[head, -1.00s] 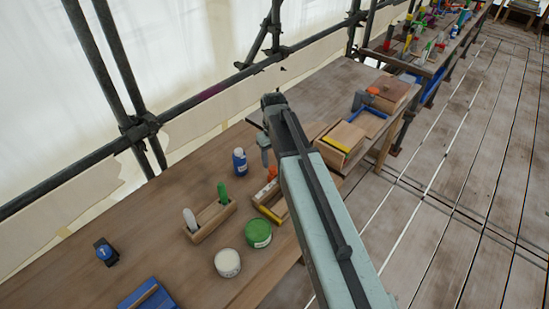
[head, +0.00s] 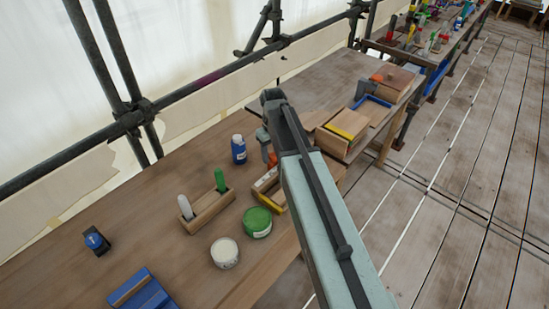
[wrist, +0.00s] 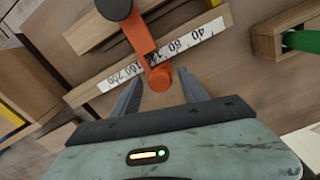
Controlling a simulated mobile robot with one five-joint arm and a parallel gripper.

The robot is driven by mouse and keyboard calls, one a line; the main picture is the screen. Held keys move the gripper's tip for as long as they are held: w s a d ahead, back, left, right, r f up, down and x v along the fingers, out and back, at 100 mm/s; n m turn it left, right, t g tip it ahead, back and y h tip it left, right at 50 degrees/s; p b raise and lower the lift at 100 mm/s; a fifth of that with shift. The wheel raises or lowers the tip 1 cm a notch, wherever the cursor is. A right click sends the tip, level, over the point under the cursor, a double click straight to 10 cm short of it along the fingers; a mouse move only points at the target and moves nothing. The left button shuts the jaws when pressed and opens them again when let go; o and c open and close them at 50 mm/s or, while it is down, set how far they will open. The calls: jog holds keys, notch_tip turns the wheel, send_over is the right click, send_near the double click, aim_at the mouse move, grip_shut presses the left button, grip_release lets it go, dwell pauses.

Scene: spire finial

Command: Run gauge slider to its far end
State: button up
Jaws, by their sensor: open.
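The gauge slider (wrist: 141,38) is an orange arm across a wooden rail with a white number scale (wrist: 160,52). The scale reads from 200 at left to 40 at right, and the slider covers part of its middle. The slider's rounded orange end points toward my gripper (wrist: 160,92). My gripper is open, with one finger on each side of that end in the wrist view; I cannot tell whether they touch it. In the head view the slider (head: 272,160) is a small orange patch, mostly hidden by my arm.
A wooden holder with a green handle (wrist: 300,41) stands right of the rail in the wrist view.

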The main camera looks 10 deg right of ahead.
jog(key=shift+r, duration=0.1)
grip_shut()
dwell(1.2)
